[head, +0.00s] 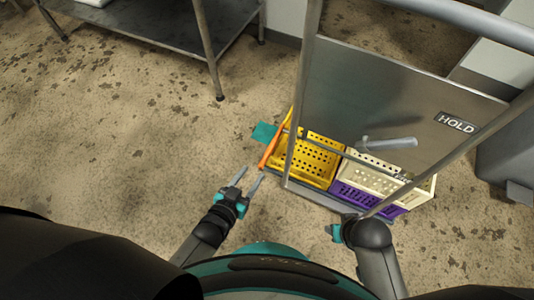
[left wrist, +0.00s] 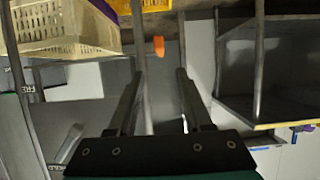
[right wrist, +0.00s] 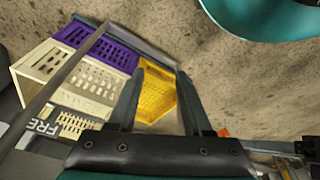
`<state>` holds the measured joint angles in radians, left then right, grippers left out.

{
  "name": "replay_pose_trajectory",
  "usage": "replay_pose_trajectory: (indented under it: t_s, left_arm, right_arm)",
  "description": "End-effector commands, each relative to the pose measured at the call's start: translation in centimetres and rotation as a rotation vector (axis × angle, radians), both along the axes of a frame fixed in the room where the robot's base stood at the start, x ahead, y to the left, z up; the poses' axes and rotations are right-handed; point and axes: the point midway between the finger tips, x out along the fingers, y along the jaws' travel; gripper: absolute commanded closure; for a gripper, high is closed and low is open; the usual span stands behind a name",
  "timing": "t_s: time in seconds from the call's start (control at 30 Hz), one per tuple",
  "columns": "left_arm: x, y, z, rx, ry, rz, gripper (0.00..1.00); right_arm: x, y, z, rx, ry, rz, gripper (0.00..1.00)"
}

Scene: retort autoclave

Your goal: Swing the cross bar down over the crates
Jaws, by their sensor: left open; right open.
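An orange bar (head: 270,148), which looks like the cross bar or its grip, slants upright along the left side of the crates. Its orange end (left wrist: 158,46) shows beyond my left fingertips in the left wrist view. My left gripper (head: 250,177) is open and empty, a short gap from the bar's lower end. The yellow crate (head: 318,160), cream crate (head: 385,178) and purple crate (head: 372,199) sit in a metal-framed cart. My right gripper (right wrist: 157,88) is open, with the yellow crate (right wrist: 156,92) beyond its fingers; its wrist mostly hides it in the head view.
A grey panel with a HOLD sign (head: 457,122) stands behind the crates. Upright metal posts (head: 300,100) of the cart rise close to both arms. A steel table (head: 150,35) stands at the upper left. The speckled floor left of the cart is clear.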

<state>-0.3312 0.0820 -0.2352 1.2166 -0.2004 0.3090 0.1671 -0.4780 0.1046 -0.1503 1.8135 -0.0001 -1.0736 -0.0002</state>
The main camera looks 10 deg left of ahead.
Motion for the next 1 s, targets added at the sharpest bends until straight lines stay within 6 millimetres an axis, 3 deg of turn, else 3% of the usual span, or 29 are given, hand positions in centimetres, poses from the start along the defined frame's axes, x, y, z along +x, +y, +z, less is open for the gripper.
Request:
replay_pose_trajectory:
  t_s: [0.4,1.0]
  left_arm:
    - [4.1,-1.3,-2.0,0.001,0.001,0.000,0.50]
    - [9.3,-3.0,-4.3,0.002,-0.001,-0.001,0.50]
  right_arm:
    - [1.8,0.2,4.3,0.010,-0.070,-0.002,0.50]
    - [2.7,0.8,10.2,0.038,-0.200,0.006,0.50]
